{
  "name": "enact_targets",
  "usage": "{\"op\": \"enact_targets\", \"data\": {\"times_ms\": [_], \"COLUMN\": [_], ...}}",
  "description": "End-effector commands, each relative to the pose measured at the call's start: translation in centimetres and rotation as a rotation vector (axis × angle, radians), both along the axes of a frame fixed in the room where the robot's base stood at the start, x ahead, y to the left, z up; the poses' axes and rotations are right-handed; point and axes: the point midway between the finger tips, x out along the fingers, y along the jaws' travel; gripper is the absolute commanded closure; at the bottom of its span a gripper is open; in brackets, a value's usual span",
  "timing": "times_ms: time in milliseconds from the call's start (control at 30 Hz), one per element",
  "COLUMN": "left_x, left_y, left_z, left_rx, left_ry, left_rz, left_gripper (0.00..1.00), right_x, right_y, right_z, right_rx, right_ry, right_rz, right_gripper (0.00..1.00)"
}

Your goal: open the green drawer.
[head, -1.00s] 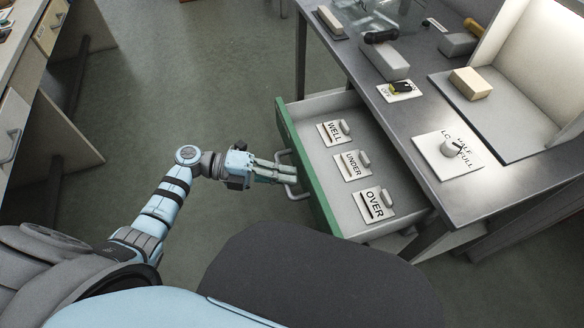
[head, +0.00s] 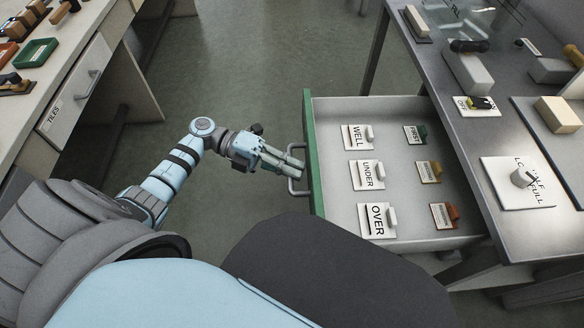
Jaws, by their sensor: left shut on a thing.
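The green-fronted drawer (head: 314,150) is pulled well out from under the grey workbench at the right. Its handle (head: 296,188) is a grey bar on the green front. My left gripper (head: 290,163) is shut on the handle, at the drawer's outer face. Inside the drawer lie cards labelled WELL (head: 357,138), UNDER (head: 367,174) and OVER (head: 376,220), with a second row of smaller cards behind them, one reading FIRST (head: 415,135). My right gripper is not in view.
The grey workbench (head: 440,100) carries blocks, a switch plate (head: 474,101) and a dial plate (head: 518,183). At the left stands another bench with a drawer labelled TILES (head: 75,95) and a green tray (head: 36,53). The floor between the benches is clear.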

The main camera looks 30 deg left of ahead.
Motion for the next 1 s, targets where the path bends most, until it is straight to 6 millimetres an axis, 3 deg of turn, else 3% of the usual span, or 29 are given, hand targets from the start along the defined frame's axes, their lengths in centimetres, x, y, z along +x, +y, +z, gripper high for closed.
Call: {"op": "enact_targets", "data": {"times_ms": [33, 67, 100, 567, 667, 1000], "left_x": [0.1, 0.1, 0.1, -0.1, -0.3, -1.5], "left_y": [0.0, 0.0, 0.0, 0.4, 1.8, 10.3], "left_z": [0.1, 0.1, 0.1, 0.1, 0.2, 1.9], "left_rx": [0.001, 0.001, 0.001, -0.001, 0.003, 0.001], "left_ry": [-0.003, -0.003, -0.003, -0.001, 0.002, 0.000], "left_rz": [0.000, 0.000, 0.000, 0.004, 0.005, 0.006], "left_gripper": [1.00, 0.87, 0.80, 0.80, 0.80, 0.80], "right_x": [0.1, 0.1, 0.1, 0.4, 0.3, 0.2], "right_y": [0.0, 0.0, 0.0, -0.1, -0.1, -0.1], "right_z": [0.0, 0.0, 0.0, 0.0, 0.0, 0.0], "right_rx": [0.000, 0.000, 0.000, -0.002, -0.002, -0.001], "right_ry": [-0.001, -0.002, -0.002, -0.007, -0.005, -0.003], "right_rz": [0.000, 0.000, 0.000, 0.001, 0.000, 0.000], "right_gripper": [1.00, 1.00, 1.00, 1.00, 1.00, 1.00]}}
